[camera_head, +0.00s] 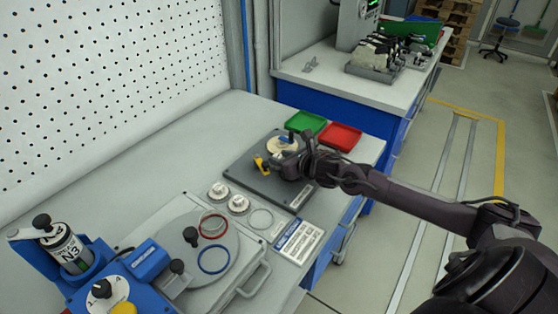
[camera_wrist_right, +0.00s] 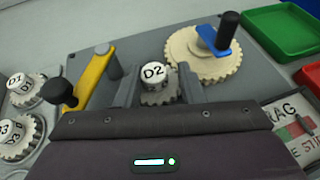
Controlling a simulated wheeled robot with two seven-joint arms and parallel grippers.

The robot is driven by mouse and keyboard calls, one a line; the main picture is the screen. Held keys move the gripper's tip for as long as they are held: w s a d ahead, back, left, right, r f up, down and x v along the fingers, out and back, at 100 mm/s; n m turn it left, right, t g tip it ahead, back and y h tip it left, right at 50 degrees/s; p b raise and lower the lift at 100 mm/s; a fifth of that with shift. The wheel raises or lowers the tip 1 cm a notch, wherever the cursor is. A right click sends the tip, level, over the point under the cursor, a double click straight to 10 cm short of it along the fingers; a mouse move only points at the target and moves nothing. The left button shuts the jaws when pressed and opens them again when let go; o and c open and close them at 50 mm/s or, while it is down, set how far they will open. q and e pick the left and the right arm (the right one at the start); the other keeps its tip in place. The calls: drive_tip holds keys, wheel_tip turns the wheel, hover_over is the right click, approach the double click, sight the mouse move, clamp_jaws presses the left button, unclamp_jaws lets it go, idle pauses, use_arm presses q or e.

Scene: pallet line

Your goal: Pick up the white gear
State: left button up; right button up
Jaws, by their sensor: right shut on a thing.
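My right gripper (camera_head: 284,170) is over the dark grey plate (camera_head: 240,178) on the bench. In the right wrist view its two fingers stand on either side of a small white gear marked D2 (camera_wrist_right: 155,73), and they are shut on it. The gear is upright, with its label facing up; I cannot tell whether it is clear of the plate. In the head view the gripper hides this gear. Two similar white gears, D1 (camera_wrist_right: 25,88) and D3 (camera_wrist_right: 18,136), stand to the left in the wrist view. My left gripper is not in view.
A large cream gear with a blue crank (camera_wrist_right: 213,42) and a yellow lever (camera_wrist_right: 92,80) are close to the fingers. Green (camera_head: 306,122) and red (camera_head: 341,137) trays lie behind. Rings and a round grey lid (camera_head: 190,262) are in front.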

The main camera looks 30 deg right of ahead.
drive_tip(key=shift+a+f, duration=0.1)
wheel_tip(320, 180, up, 20)
drive_tip(key=b, duration=0.2)
